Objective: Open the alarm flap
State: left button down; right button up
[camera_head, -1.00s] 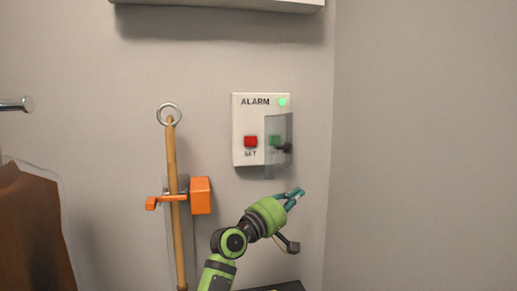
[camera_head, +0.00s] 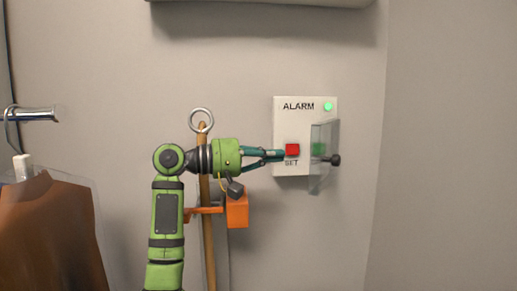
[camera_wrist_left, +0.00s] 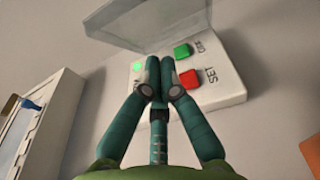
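The white alarm panel (camera_head: 290,124) is on the wall, with a red SET button (camera_head: 292,150), a green button (camera_head: 319,149) and a lit green lamp. The clear alarm flap (camera_head: 323,178) with a dark knob (camera_head: 335,160) stands out at an angle in front of the green button. In the left wrist view, the flap (camera_wrist_left: 150,20) stands off the panel beyond the green button (camera_wrist_left: 183,51). My left gripper (camera_head: 280,155) points right, its tips beside the red button; I cannot tell if they touch. Its fingers (camera_wrist_left: 160,75) are together and look empty. My right gripper is out of view.
A wooden pole (camera_head: 208,250) with a ring on top stands in an orange holder (camera_head: 237,210) behind my left arm. A brown garment (camera_head: 50,230) hangs at the left. A pale box overhangs the top. The wall to the right is bare.

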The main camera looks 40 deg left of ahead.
aim_at(326, 156)
pick_arm(q)
jog(key=w+d+p, duration=0.1)
jog(key=w+d, duration=0.1)
jog(key=w+d+p, duration=0.2)
jog(key=d, duration=0.1)
jog(key=shift+w+d, duration=0.2)
jog(key=shift+d, duration=0.15)
jog(key=shift+f, duration=0.1)
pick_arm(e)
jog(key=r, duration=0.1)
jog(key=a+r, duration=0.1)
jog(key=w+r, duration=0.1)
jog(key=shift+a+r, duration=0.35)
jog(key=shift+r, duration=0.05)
pick_arm(q)
jog(key=shift+w, duration=0.1)
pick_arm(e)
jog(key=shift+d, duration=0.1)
